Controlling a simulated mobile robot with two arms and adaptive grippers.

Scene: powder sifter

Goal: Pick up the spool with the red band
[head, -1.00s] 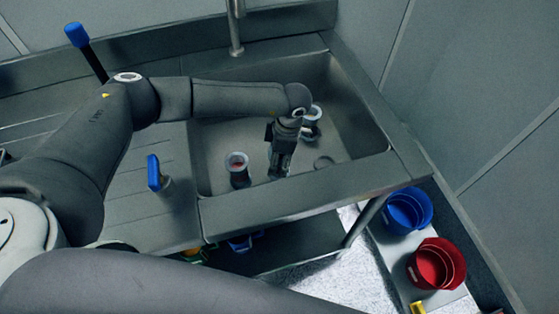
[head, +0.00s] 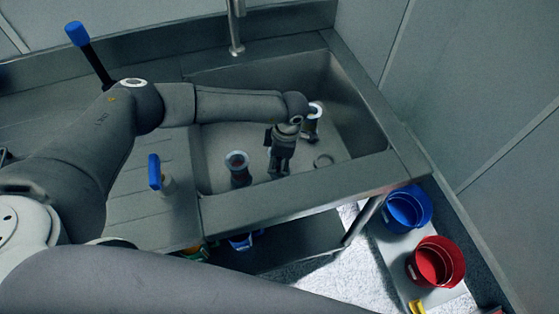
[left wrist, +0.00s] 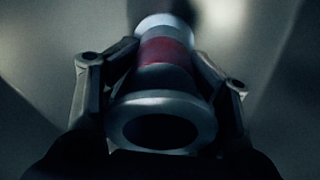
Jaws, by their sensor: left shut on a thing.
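The spool with the red band (left wrist: 165,52) is between the two fingers of my left gripper in the left wrist view. It has a pale far end and a dark, hollow near end. My left gripper (head: 279,172) points down into the sink in the head view and is shut on this spool. The held spool cannot be made out behind the gripper in the head view. My right gripper is not in view.
A spool (head: 238,172) stands in the sink (head: 352,92) left of my gripper, another (head: 312,122) behind its right side. A drain ring (head: 323,160) lies to the right. Blue (head: 408,208) and red (head: 435,262) buckets stand below. A blue-handled tool (head: 154,172) stands beside the sink.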

